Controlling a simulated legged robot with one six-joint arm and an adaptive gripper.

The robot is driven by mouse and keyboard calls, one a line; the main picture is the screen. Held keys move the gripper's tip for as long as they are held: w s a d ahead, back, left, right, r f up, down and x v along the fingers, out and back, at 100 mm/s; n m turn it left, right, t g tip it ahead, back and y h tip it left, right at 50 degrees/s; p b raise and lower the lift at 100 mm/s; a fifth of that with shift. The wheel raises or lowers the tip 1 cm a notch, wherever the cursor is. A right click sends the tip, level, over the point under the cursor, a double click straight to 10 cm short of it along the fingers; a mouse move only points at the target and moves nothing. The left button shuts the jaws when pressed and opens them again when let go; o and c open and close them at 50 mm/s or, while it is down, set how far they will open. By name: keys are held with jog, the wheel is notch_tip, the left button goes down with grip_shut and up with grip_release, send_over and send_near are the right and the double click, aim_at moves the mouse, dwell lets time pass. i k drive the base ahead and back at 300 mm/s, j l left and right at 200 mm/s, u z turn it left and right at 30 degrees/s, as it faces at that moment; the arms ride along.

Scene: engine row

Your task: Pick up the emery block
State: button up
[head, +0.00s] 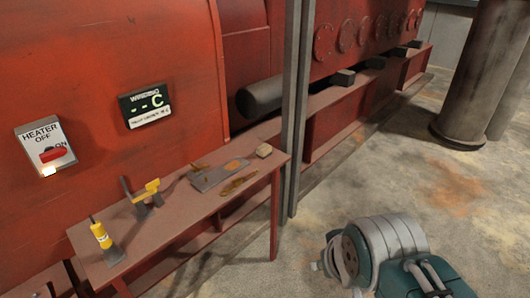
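A yellow-handled tool (146,191) and a yellow cylinder tool (101,236) stand on the bench. A teal and grey rounded form, possibly mine, fills the bottom right.

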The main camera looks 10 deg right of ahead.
aim_at(265, 150)
jog(key=i+l, duration=0.2)
jog(key=i, duration=0.3)
jog(key=i+l, duration=0.2)
jog(key=i, duration=0.35)
jog(key=i+l+u, duration=0.1)
jog(key=i, duration=0.45)
jog(key=i+l, duration=0.3)
jog(key=i, duration=0.2)
